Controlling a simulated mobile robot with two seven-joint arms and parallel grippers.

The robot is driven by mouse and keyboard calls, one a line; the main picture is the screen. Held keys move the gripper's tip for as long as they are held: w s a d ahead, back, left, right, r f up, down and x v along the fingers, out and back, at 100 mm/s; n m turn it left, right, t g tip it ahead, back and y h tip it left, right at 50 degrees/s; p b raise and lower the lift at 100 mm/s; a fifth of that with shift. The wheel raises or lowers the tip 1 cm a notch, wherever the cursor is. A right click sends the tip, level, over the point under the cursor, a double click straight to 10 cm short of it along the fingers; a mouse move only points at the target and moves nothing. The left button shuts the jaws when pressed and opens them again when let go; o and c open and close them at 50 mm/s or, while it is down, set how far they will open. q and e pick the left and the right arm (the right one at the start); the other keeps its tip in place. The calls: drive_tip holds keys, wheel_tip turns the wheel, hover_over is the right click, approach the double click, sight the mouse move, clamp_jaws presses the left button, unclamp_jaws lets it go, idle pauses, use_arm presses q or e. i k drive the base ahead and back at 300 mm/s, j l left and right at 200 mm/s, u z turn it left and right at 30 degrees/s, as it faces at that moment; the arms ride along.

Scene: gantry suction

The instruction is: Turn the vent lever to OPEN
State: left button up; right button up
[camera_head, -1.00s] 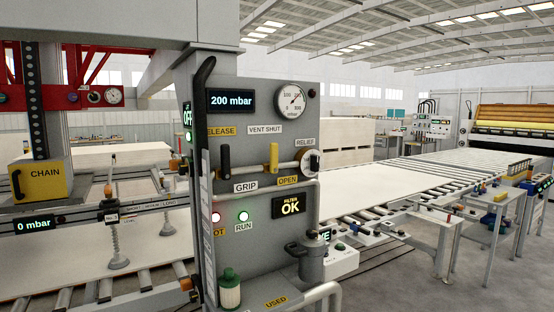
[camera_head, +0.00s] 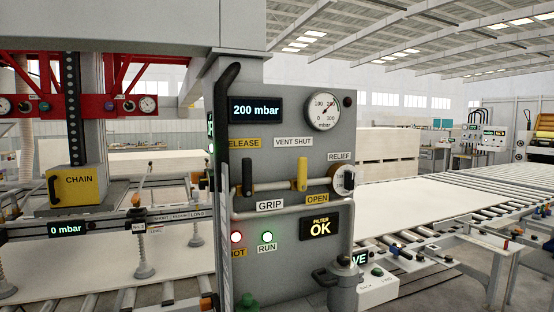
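The vent lever (camera_head: 302,173) is a yellow handle on the grey control panel (camera_head: 285,224). It stands upright, between the VENT SHUT label (camera_head: 293,142) above it and the yellow OPEN label (camera_head: 317,198) below it. A black lever (camera_head: 247,177) stands to its left, between the RELEASE and GRIP labels. The display (camera_head: 256,110) reads 200 mbar, and a round gauge (camera_head: 323,112) is beside it. Neither of my grippers shows in the head view.
A relief knob (camera_head: 343,179) sits right of the vent lever. A grey pipe (camera_head: 290,211) crosses below the levers. A black curved handle (camera_head: 222,115) edges the panel's left. Roller conveyors with pale boards (camera_head: 420,205) lie to the right.

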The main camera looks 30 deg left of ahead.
sight(302, 180)
drive_tip(key=i+l+u, duration=0.1)
drive_tip(key=i+u, duration=0.35)
drive_tip(key=i+l+u, duration=0.25)
drive_tip(key=u, duration=0.25)
drive_tip(key=i+l+u, duration=0.3)
drive_tip(key=u, duration=0.15)
drive_tip(key=i+l+u, duration=0.2)
drive_tip(key=l+u, duration=0.25)
drive_tip(key=i+l+u, duration=0.15)
drive_tip(key=l+u, duration=0.3)
drive_tip(key=l, duration=0.2)
drive_tip(key=l+u, duration=0.95)
drive_tip(key=l, duration=0.15)
drive_tip(key=k+l+u, duration=0.2)
drive_tip(key=l+u, duration=0.25)
drive_tip(key=l, duration=0.1)
